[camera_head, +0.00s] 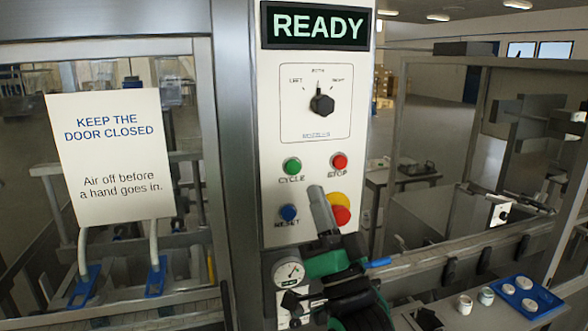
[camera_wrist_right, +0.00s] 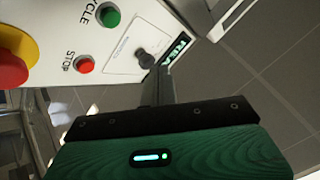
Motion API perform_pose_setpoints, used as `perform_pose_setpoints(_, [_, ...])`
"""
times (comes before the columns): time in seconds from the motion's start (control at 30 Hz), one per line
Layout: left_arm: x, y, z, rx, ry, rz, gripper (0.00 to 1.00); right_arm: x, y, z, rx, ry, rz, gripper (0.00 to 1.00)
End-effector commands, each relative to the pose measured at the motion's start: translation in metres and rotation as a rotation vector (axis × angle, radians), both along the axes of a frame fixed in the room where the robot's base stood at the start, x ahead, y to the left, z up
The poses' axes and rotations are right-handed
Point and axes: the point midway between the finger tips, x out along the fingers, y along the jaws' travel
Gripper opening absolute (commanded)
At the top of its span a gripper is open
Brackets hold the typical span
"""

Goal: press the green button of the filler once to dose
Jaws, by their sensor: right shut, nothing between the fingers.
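The green CYCLE button (camera_head: 292,166) is on the white control panel (camera_head: 270,105), upper left of my gripper; in the right wrist view the green button (camera_wrist_right: 109,15) is at the top. The display (camera_head: 318,27) reads READY. My right gripper (camera_head: 318,192) is shut and empty, its tip below and to the right of the green button in the picture, partly in front of the yellow-ringed red button. I see a clear gap in the picture between tip and green button. My left gripper is not in view.
Near the green button are the red STOP button (camera_head: 339,161), the blue RESET button (camera_head: 288,212) and the large red button (camera_head: 341,215). A black selector knob (camera_head: 321,104) sits above. A door sign (camera_head: 110,158) hangs left. A blue tray (camera_head: 525,299) with white jars stands lower right.

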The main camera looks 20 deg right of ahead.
Motion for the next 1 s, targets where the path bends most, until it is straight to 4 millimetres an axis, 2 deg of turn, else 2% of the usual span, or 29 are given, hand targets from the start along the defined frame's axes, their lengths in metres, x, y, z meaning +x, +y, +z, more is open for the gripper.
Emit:
perform_pose_setpoints(0.17, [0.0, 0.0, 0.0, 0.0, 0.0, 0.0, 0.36, 0.001, 0.0, -0.001, -0.001, 0.002, 0.0, 0.0])
perform_pose_setpoints(0.33, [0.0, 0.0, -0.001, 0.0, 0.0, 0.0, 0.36, 0.011, 0.001, -0.001, -0.001, 0.002, 0.0, 0.0])
perform_pose_setpoints(0.8, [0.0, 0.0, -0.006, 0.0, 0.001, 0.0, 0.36, 0.073, 0.003, -0.001, -0.002, 0.003, -0.001, 0.0])
perform_pose_setpoints(1.0, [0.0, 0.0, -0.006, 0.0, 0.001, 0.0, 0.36, 0.086, 0.003, -0.001, -0.002, 0.002, -0.001, 0.0])
